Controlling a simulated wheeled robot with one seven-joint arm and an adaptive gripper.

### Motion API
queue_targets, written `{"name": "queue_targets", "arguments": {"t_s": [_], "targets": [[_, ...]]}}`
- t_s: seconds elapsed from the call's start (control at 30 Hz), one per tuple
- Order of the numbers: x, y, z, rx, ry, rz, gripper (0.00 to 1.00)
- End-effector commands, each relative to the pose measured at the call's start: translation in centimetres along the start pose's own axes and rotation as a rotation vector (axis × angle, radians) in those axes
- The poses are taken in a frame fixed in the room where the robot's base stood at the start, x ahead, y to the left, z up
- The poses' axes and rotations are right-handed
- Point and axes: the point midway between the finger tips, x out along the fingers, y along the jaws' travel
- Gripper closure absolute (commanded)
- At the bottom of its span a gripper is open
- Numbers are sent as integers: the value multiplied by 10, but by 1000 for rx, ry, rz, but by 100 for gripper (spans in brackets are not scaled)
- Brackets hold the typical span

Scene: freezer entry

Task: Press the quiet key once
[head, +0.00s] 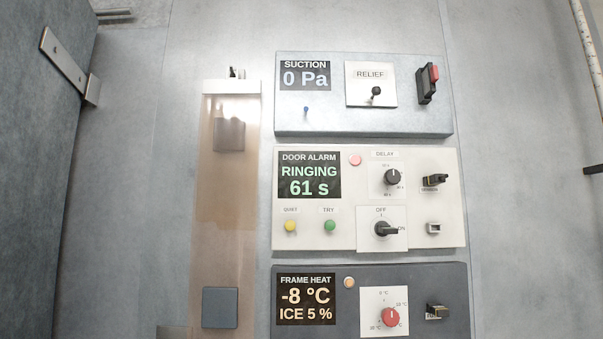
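The quiet key is a round yellow button (290,226) under a small QUIET label, low on the left of the white door alarm panel (350,242). The alarm display (309,176) above it reads RINGING, 61 s. A green TRY button (330,226) sits just right of the yellow one. A pinkish-red round lamp or button (355,160) is at the display's upper right. My gripper is not in the head view, so its place and opening are not shown. Nothing covers the yellow button.
The alarm panel also has a delay knob (392,177) and an off/on switch (382,229). A suction panel (350,122) is above and a dark frame heat panel (350,274) below. A translucent brownish strip (225,180) stands to the left.

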Motion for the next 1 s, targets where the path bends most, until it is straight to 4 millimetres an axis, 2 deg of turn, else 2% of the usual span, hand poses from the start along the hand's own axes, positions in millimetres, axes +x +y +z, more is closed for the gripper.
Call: {"name": "queue_targets", "arguments": {"t_s": [0.17, 0.27, 0.37, 1.0], "targets": [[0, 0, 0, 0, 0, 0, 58], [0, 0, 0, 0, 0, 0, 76], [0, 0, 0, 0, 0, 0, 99], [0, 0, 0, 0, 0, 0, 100]]}}
